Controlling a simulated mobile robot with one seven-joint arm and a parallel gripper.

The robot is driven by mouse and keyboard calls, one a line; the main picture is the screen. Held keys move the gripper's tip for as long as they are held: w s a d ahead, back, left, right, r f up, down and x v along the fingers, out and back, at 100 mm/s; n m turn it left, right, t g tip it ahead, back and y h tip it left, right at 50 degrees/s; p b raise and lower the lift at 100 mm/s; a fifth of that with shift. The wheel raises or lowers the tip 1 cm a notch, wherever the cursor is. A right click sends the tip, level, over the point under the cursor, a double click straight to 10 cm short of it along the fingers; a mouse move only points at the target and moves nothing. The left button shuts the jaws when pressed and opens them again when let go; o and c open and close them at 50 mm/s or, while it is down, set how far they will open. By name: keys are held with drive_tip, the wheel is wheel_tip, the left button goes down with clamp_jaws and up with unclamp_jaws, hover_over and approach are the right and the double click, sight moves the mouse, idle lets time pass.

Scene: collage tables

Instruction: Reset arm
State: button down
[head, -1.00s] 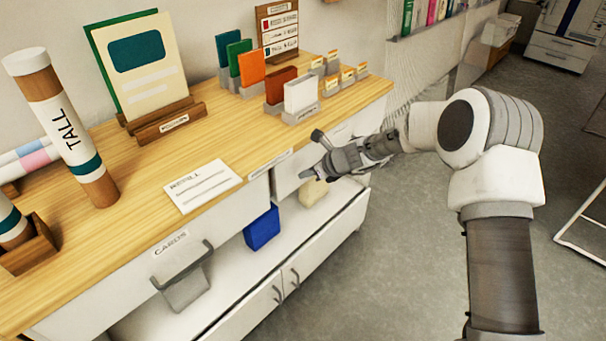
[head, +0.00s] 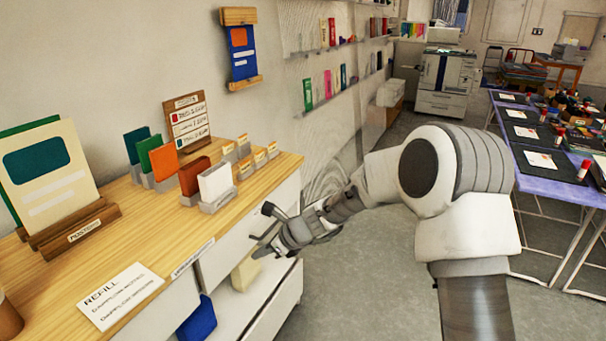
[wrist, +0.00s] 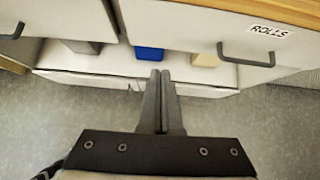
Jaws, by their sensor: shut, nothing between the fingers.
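My gripper (head: 266,232) is in front of the wooden-topped counter (head: 120,255), near its drawer fronts and below the level of the top. In the wrist view the two fingers of my gripper (wrist: 160,74) lie together, shut and empty. They point toward the open shelf under the drawers. My arm is bent and reaches from the right side of the head view to the counter.
A blue box (head: 198,318) and a cream box (head: 245,272) sit on the low shelf. A drawer handle (wrist: 248,58) juts out beside the ROLLS label. A purple table (head: 545,155) with cards stands at the right. Grey floor (head: 370,285) between is clear.

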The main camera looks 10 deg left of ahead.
drive_tip(key=s+d+r+n+h+p, duration=0.1)
drive_tip(key=s+d+r+n, duration=0.35)
drive_tip(key=r, duration=0.25)
drive_tip(key=s+d+r+n+t+h+p, duration=0.1)
drive_tip(key=s+d+r+n+p, duration=0.15)
drive_tip(key=d+r, duration=0.3)
drive_tip(key=s+d+r+n+h+p, duration=0.1)
drive_tip(key=s+d+r+n, duration=0.35)
drive_tip(key=r, duration=0.25)
drive_tip(key=s+d+r+n+h+p, duration=0.1)
drive_tip(key=s+d+r+n, duration=0.1)
drive_tip(key=s+d, duration=0.4)
drive_tip(key=s+d+r+n+t+h+p, duration=0.1)
drive_tip(key=s+d+r+n+h, duration=0.1)
drive_tip(key=s+d+r+n, duration=0.1)
drive_tip(key=s+d+r+n+h+p, duration=0.1)
drive_tip(key=s+d+r+n+h, duration=0.1)
drive_tip(key=s+d+n, duration=0.3)
drive_tip(key=s+d+r, duration=0.1)
drive_tip(key=s+d, duration=0.2)
drive_tip(key=s, duration=0.1)
drive_tip(key=shift+d+r+t+p, duration=0.25)
drive_tip(key=shift+d+t+p, duration=0.05)
drive_tip(key=shift+d, duration=0.05)
